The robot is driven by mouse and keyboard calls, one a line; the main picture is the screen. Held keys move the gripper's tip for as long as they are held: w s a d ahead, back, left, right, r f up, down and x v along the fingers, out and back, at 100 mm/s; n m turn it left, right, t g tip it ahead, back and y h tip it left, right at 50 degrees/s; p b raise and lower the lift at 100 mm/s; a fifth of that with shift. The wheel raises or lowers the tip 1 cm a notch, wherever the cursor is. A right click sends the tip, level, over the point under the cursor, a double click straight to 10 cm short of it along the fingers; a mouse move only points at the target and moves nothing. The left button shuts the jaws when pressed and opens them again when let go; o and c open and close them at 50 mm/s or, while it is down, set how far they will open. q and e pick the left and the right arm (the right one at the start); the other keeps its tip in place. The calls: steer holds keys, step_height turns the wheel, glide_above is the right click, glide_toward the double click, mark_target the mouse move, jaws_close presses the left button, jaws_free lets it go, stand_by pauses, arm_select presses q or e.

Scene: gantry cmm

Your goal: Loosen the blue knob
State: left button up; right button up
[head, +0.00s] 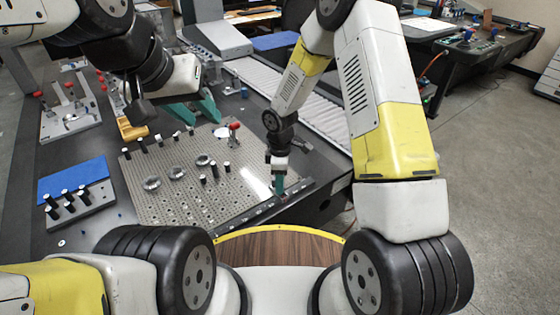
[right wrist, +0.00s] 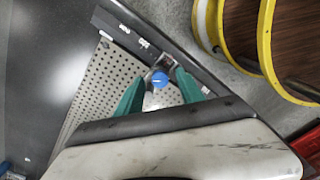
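The blue knob (right wrist: 159,80) is a small round knob by a grey metal piece, near the edge of the perforated plate (right wrist: 105,85). My right gripper (right wrist: 160,78) is open, with its green fingers on either side of the knob and small gaps visible. Whether the knob lies at fingertip depth, I cannot tell. In the head view my right gripper (head: 280,188) points down at the plate's right front corner, and the knob is hidden there. My left gripper (head: 205,121) is open and empty, over the back of the plate (head: 150,205).
Several black posts and metal rings stand on the plate. A block with black pins (head: 80,212) and a blue pad (head: 72,180) lie at the left. A ribbed cover (head: 300,105) runs along the right.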

step_height(320, 180, up, 8)
steer(key=shift+f, duration=0.1)
stand_by(0.6)
